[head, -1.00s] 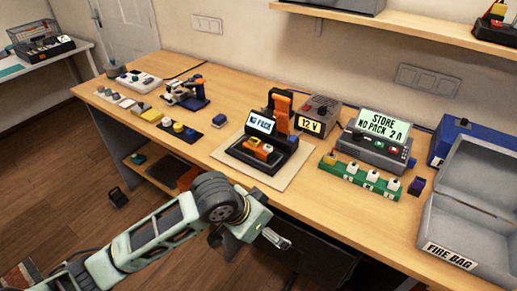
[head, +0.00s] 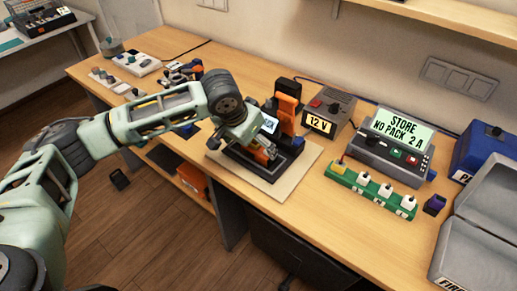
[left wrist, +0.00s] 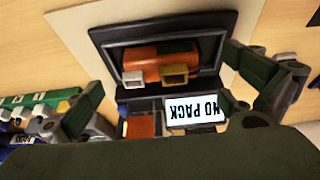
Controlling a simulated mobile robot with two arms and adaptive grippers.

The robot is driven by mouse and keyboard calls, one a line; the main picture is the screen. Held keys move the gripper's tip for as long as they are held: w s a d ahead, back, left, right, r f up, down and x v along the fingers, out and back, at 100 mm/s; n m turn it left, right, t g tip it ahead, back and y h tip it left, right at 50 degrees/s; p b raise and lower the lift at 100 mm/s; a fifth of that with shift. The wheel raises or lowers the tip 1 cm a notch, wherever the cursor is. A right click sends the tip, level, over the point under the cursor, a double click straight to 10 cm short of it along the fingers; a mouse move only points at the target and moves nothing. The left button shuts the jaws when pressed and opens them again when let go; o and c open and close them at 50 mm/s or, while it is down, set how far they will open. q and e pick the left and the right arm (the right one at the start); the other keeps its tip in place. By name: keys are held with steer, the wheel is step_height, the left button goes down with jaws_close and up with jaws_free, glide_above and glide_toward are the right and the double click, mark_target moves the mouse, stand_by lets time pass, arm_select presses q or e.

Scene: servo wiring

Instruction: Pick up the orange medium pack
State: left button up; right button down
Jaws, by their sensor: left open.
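The orange pack (left wrist: 150,55) lies in the recess of a black tester (left wrist: 222,25), with a white connector (left wrist: 132,79) and a yellow connector (left wrist: 174,75) at its edge. In the head view the pack (head: 262,157) is partly hidden by my left gripper (head: 266,147). My left gripper is open above the tester; its fingers (left wrist: 163,82) are spread to either side in the left wrist view and hold nothing. Whether they touch anything is unclear. The tester's screen (left wrist: 196,112) reads "NO PACK". An upright orange part (head: 288,108) stands behind it. My right gripper is not in view.
The tester stands on a pale mat (head: 302,170). To its right are a 12 V supply (head: 334,104), a green strip with several plugs (head: 370,189), a store console (head: 385,150) and an open grey fire bag (head: 480,240). An orange box (head: 192,182) sits on the shelf below.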

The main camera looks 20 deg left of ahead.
mark_target(257, 145)
arm_select(q)
steer(key=x, duration=0.3)
steer(key=shift+w, duration=0.3)
steer(key=shift+w+f, duration=0.15)
steer(key=shift+f, duration=0.35)
steer(key=c, duration=1.5)
steer(key=shift+w+r, duration=0.1)
steer(key=shift+r, duration=0.1)
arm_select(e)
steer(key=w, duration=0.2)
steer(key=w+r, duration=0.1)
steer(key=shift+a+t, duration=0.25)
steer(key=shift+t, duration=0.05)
